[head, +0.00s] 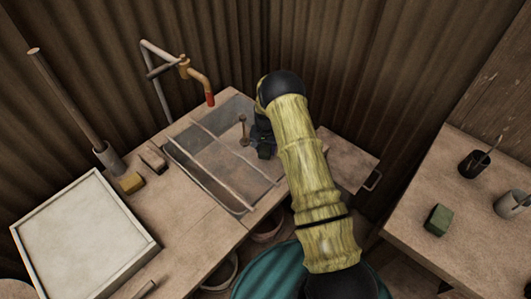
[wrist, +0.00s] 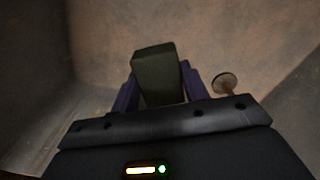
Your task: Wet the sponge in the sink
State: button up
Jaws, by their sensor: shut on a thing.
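My gripper (wrist: 158,88) is shut on a dark olive-green block, which looks like the sponge (wrist: 157,72), held upright between its two purple fingers. The wrist view shows it inside the sink (wrist: 50,110), with a dull brown surface beyond it. The tap (head: 198,80), with an orange-red spout, stands behind the sink. I cannot tell whether the sponge touches water.
A round-topped stick (head: 242,131) stands in the sink, close to the right of my fingers in the wrist view (wrist: 225,84). Thin bars cross the sink. A yellow block (head: 131,182) and white tray (head: 82,231) are left. A green block (head: 438,219) lies on the right table.

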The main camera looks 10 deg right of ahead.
notch_tip(320, 180, up, 15)
jog(key=p, duration=0.8)
jog(key=shift+f, duration=0.2)
dwell(0.8)
dwell(2.1)
notch_tip(320, 180, up, 4)
jog(key=p, duration=0.3)
send_over(265, 148)
jog(key=shift+s+d, duration=0.1)
dwell(0.7)
jog(key=s+f+n, duration=0.2)
jog(key=s, duration=0.5)
jog(key=s+f+n, duration=0.2)
jog(key=s+f, duration=0.1)
jog(key=s, duration=0.5)
jog(key=shift+n, duration=0.4)
